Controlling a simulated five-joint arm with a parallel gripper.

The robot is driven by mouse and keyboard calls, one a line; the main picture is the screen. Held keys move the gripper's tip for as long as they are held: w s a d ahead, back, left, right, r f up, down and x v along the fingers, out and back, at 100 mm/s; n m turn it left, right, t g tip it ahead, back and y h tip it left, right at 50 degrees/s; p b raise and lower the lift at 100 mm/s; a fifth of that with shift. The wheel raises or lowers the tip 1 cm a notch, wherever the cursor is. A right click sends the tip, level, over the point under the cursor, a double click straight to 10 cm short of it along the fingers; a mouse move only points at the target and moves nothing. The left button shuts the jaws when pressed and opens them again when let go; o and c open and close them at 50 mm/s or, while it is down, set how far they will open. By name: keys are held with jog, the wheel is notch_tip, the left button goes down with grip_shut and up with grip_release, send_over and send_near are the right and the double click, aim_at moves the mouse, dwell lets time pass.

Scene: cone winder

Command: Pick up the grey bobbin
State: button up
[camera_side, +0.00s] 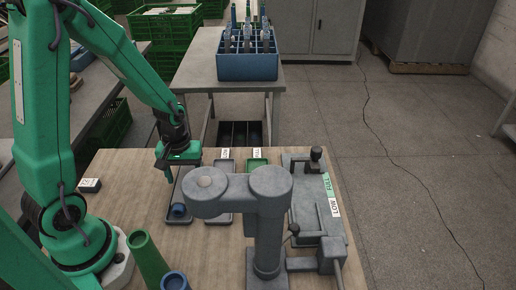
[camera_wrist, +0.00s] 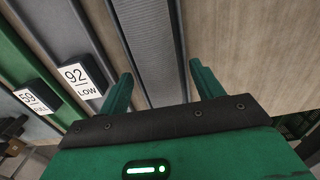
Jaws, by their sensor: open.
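My gripper (camera_side: 178,163) hangs over the far end of a dark grey tray (camera_side: 173,190) on the wooden table. In the wrist view my gripper (camera_wrist: 163,86) has its two green fingers apart with nothing between them. Beneath them is the bare ribbed floor of a grey tray (camera_wrist: 150,45). I cannot make out a grey bobbin in either view. A blue ring-shaped piece (camera_side: 178,209) lies in the near end of the dark tray. The grey winder head hides part of the trays behind it.
A grey winder (camera_side: 268,215) stands close to my gripper's right. Beside the dark tray are a LOW-labelled grey tray (camera_side: 224,165) and a FULL-labelled green tray (camera_side: 257,163). A blue crate (camera_side: 247,67) holds several bottle-shaped pieces behind.

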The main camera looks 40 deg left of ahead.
jog(key=c, duration=1.1)
jog(key=shift+c, duration=0.2)
jog(key=shift+r, duration=0.1)
jog(key=shift+r, duration=1.35)
jog(key=s+d+r, duration=0.4)
jog(key=d+r, duration=0.4)
jog(key=d, duration=0.3)
jog(key=shift+w, duration=0.1)
